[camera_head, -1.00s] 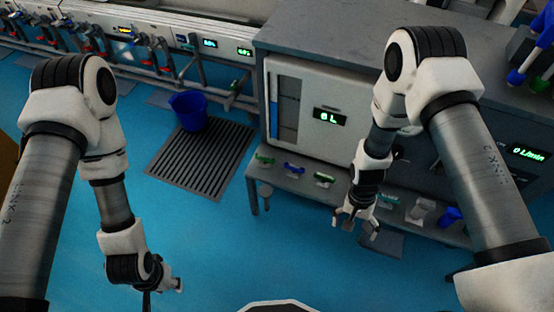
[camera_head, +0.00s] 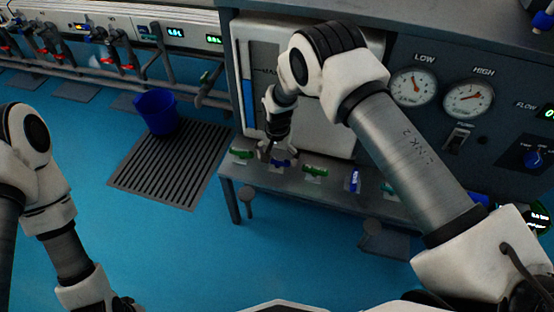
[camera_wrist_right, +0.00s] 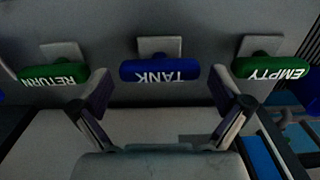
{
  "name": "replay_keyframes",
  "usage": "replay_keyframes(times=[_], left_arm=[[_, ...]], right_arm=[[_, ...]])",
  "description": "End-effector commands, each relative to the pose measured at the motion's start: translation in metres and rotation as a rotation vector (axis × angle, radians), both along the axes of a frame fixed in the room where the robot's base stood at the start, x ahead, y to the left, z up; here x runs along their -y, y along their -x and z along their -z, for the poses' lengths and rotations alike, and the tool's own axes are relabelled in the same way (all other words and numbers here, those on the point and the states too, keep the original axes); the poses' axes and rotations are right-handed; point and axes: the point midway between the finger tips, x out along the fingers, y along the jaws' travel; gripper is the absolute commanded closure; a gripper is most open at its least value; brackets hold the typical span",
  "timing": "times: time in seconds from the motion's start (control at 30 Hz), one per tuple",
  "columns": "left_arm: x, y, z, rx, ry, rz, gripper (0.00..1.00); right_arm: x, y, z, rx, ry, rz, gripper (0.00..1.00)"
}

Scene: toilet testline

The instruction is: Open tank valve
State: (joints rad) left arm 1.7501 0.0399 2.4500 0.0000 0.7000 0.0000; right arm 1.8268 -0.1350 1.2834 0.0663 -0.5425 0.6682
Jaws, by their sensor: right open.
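The tank valve handle is a blue bar lettered TANK (camera_wrist_right: 160,71), on a grey plate. In the head view it is the blue handle (camera_head: 283,163) on the low bench, partly covered by my right gripper (camera_head: 270,152). In the right wrist view my right gripper (camera_wrist_right: 160,92) is open and empty. Its fingers are spread on either side of the TANK handle; whether the handle lies between them in depth cannot be told. The TANK bar runs crosswise in that view. My left arm is at the lower left of the head view, its gripper out of frame.
The green EMPTY handle (camera_wrist_right: 271,67) and green RETURN handle (camera_wrist_right: 52,72) flank the tank valve closely. Another blue handle (camera_head: 354,180) is further right along the bench. A white panel (camera_head: 338,140) stands behind. A blue bucket (camera_head: 157,112) stands on a floor grate (camera_head: 170,165).

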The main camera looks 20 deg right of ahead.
Motion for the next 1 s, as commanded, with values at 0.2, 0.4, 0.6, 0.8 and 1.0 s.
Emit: replay_keyframes(times=[0.2,0.4,0.6,0.8,1.0], left_arm=[[0.0,0.0,0.0004,0.0,0.0,0.0,0.6],[0.0,0.0001,0.0005,0.0,0.0,0.0,0.6],[0.0,0.0,0.0002,0.0,0.0,0.0,0.6],[0.0,0.0,-0.0028,0.0,0.0,0.0,0.6],[-0.0001,0.0,-0.009,0.0,0.0,0.0,0.6]], right_arm=[[0.0001,0.0,0.0027,0.0,0.0,0.0,0.0],[0.0001,0.0,0.0028,0.0,0.0,0.0,0.48],[0.0,0.0001,0.0028,0.0,0.0,-0.004,0.47],[0.0,0.0004,0.0024,0.0,0.0,-0.043,0.47],[0.0,0.0004,0.0016,0.0,0.0,-0.146,0.47]])
